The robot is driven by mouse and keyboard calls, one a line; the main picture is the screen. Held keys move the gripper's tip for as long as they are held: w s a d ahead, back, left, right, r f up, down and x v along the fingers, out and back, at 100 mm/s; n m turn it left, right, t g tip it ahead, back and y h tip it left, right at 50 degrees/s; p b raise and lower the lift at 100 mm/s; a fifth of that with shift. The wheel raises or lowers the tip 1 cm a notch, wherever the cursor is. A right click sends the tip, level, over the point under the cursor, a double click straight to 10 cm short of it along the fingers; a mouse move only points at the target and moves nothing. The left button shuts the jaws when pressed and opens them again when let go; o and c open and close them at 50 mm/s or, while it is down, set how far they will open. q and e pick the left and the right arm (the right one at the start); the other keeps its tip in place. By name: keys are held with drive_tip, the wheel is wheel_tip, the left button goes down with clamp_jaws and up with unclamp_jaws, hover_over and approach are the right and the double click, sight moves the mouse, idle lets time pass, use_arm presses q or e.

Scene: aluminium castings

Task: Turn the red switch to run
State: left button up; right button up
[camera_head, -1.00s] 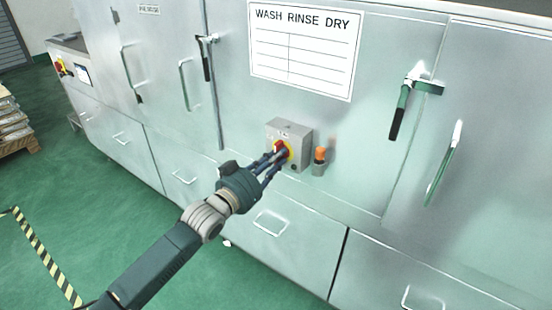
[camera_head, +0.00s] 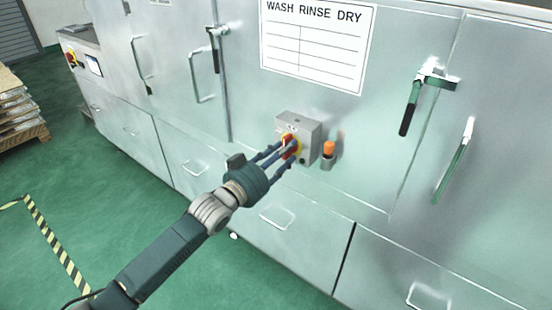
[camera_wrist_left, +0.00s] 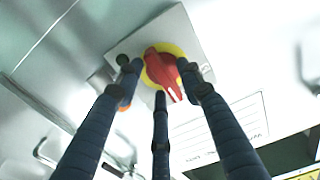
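The red switch (camera_head: 287,141) is a knob on a yellow disc, on the front of a grey box on the machine. In the left wrist view the red switch (camera_wrist_left: 160,68) shows large, its handle slanting, with a white mark at its lower end. My left gripper (camera_head: 284,150) is at the switch, its three fingers reaching around the knob. In the left wrist view the fingers of this gripper (camera_wrist_left: 160,80) are spread, one on each side and one below. A gap shows on the left; contact on the right is unclear. Labels on the box are unreadable. My right gripper is not in view.
The grey switch box (camera_head: 311,143) has an orange-capped fitting (camera_head: 328,152) close on its right. A "WASH RINSE DRY" sign (camera_head: 318,45) hangs above. Door handles (camera_head: 411,105) and drawer pulls (camera_head: 277,219) stick out around. The green floor (camera_head: 150,215) in front is clear.

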use_arm(q)
drive_tip(key=v, duration=1.1)
drive_tip(key=shift+s+a, duration=0.2)
drive_tip(key=shift+s, duration=0.05)
drive_tip(key=a+f+n+g+y, duration=0.1)
drive_tip(key=a+f+n+y, duration=0.3)
drive_tip(key=f, duration=0.8)
drive_tip(key=a+f+m+g+y, duration=0.15)
drive_tip(key=a+f, duration=0.35)
drive_tip(key=f, duration=0.6)
drive_tip(key=s+a+f+n+g+y, duration=0.1)
drive_tip(key=s+a+f, duration=0.2)
drive_tip(key=f, duration=0.5)
drive_tip(key=s+a+f+n+g+y, duration=0.1)
drive_tip(key=s+a+f+y, duration=0.2)
drive_tip(key=f, duration=0.6)
drive_tip(key=s+a+f+g, duration=0.1)
drive_tip(key=s+f+g, duration=0.1)
drive_tip(key=s+f, duration=0.65)
drive_tip(key=s+a+f+g, duration=0.15)
drive_tip(key=s+f, duration=0.45)
drive_tip(key=s, duration=0.6)
drive_tip(key=s+a+f+g, duration=0.1)
drive_tip(key=s+f+g, duration=0.2)
drive_tip(key=s+f, duration=0.65)
drive_tip(key=s+d+f+g+y, duration=0.1)
drive_tip(key=s+f+g, duration=0.1)
drive_tip(key=s, duration=1.5)
drive_tip(key=shift+g, duration=0.3)
